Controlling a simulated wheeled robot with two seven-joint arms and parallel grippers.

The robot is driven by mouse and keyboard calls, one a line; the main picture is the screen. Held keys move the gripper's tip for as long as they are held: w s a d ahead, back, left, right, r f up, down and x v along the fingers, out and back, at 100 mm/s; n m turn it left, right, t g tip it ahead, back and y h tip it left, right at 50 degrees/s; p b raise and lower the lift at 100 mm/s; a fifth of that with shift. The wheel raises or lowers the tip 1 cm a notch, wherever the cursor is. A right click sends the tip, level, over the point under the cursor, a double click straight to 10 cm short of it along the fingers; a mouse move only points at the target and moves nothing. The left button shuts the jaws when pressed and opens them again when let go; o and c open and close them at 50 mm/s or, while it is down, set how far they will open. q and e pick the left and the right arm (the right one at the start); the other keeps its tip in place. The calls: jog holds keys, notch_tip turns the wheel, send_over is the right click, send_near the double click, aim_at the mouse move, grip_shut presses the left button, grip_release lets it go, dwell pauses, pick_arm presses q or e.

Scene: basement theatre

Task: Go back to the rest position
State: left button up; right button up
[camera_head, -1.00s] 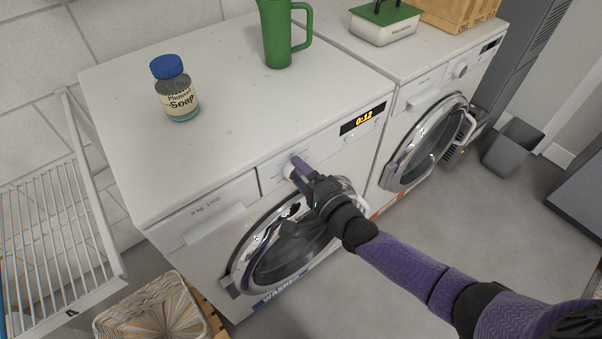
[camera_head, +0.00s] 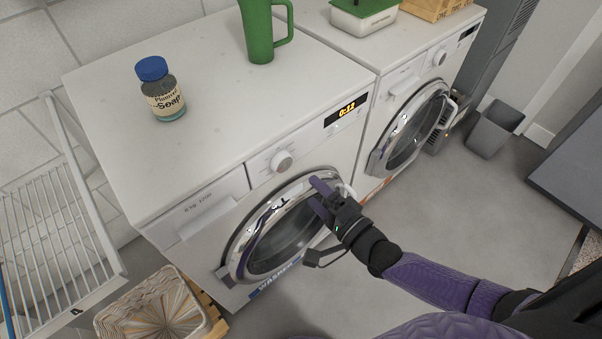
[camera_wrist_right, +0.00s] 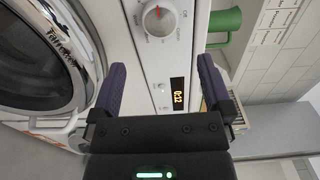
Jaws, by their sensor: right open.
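My right gripper (camera_head: 318,194) is in front of the washer's round door in the head view, below the knob. It is open and empty, with its two purple fingers spread in the right wrist view (camera_wrist_right: 160,85). The washer (camera_head: 225,97) has a white knob (camera_head: 282,161) and a display reading 0:12 (camera_head: 347,108). The knob also shows in the wrist view (camera_wrist_right: 158,20), clear of the fingers. The washer door (camera_head: 238,262) looks closed. My left gripper is not in view.
A wire rack (camera_head: 50,220) and basket (camera_head: 155,312) are at left. Open floor lies right of my arm.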

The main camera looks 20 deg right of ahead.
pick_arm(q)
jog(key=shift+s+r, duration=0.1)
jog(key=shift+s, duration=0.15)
pick_arm(e)
jog(key=shift+s+d, duration=0.1)
jog(key=shift+s, duration=0.25)
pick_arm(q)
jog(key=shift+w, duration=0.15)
pick_arm(e)
jog(key=shift+f, duration=0.15)
